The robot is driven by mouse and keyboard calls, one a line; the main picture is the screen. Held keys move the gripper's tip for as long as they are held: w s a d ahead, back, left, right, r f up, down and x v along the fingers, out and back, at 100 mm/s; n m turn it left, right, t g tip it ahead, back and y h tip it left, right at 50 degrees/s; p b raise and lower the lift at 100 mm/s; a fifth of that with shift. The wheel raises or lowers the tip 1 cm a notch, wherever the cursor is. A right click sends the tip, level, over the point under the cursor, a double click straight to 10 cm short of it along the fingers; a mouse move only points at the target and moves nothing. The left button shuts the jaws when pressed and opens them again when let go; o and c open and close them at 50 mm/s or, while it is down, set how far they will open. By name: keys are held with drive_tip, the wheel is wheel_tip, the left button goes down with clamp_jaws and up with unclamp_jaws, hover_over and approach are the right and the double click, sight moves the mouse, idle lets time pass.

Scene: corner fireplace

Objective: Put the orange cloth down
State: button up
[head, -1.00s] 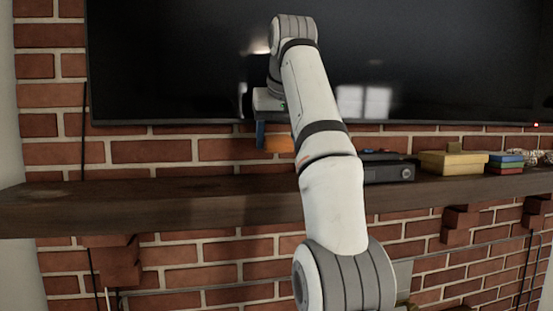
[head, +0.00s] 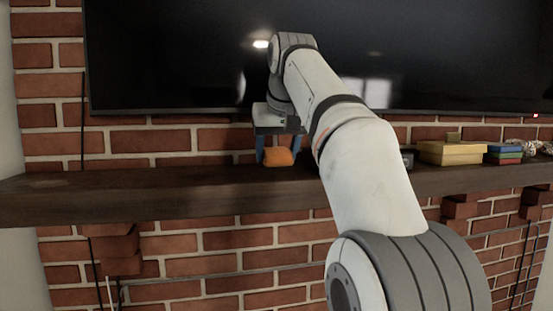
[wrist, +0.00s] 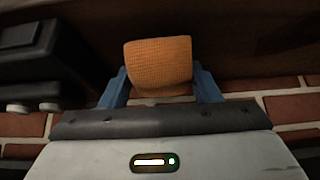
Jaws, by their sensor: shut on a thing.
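The orange cloth (head: 278,158) is held between the blue fingers of my gripper (head: 278,152). It hangs just at the wooden mantel shelf (head: 150,200), at its back part below the television. I cannot tell whether the cloth touches the wood. In the wrist view the folded, textured cloth (wrist: 158,64) sits between the two blue fingertips of my gripper (wrist: 160,82), which are shut on it.
A black box (wrist: 40,65) stands left in the wrist view. In the head view my arm hides most of it. A yellow box (head: 450,153) and stacked coloured boxes (head: 503,154) stand farther right on the shelf. The shelf's left part is clear. The television (head: 200,60) hangs close above.

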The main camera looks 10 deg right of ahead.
drive_tip(key=shift+s+f, duration=0.1)
drive_tip(key=shift+f, duration=0.4)
drive_tip(key=shift+w+f, duration=0.35)
drive_tip(key=shift+f, duration=0.05)
drive_tip(key=shift+f, duration=0.15)
drive_tip(key=o, duration=1)
drive_tip(key=shift+o, duration=0.2)
